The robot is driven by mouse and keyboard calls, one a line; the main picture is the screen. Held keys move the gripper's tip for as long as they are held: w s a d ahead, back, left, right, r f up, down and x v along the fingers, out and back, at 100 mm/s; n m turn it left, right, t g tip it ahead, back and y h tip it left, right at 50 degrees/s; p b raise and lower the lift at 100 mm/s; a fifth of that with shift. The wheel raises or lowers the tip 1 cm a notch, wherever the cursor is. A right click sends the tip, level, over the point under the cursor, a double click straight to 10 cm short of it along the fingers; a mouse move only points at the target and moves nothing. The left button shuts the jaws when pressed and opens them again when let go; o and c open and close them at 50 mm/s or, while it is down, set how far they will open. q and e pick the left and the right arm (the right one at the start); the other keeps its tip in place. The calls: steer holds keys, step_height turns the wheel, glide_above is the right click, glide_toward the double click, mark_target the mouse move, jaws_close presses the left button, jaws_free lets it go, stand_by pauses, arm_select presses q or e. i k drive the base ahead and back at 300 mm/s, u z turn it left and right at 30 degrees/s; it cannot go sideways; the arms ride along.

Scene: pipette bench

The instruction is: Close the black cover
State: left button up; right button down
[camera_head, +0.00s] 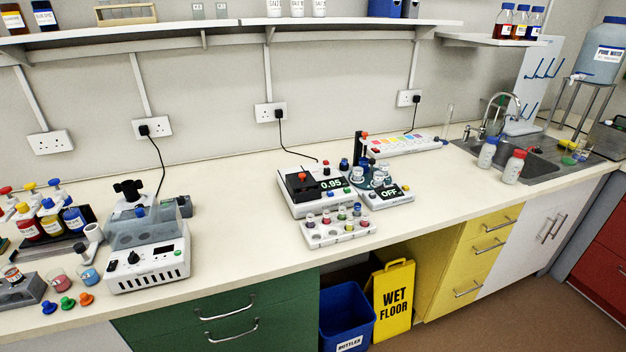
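A white device (334,198) with a display reading 0.95 stands mid-bench. A black square cover (302,187) with a small red knob is on its top left; it looks flat, but I cannot tell whether it is fully down. I cannot tell for certain which of the two the task's cover is. Neither of my grippers is in view.
A vial rack (337,233) stands in front of the 0.95 device, and a device reading OFF (388,194) stands to its right. Coloured bottles (50,226) crowd the left end. A sink (534,165) is at the right. The bench between the two white devices is mostly clear.

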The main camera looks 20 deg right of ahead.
mark_target(300, 180)
steer(key=z, duration=2.15)
steer(key=i, duration=1.1)
steer(key=u, duration=2.65)
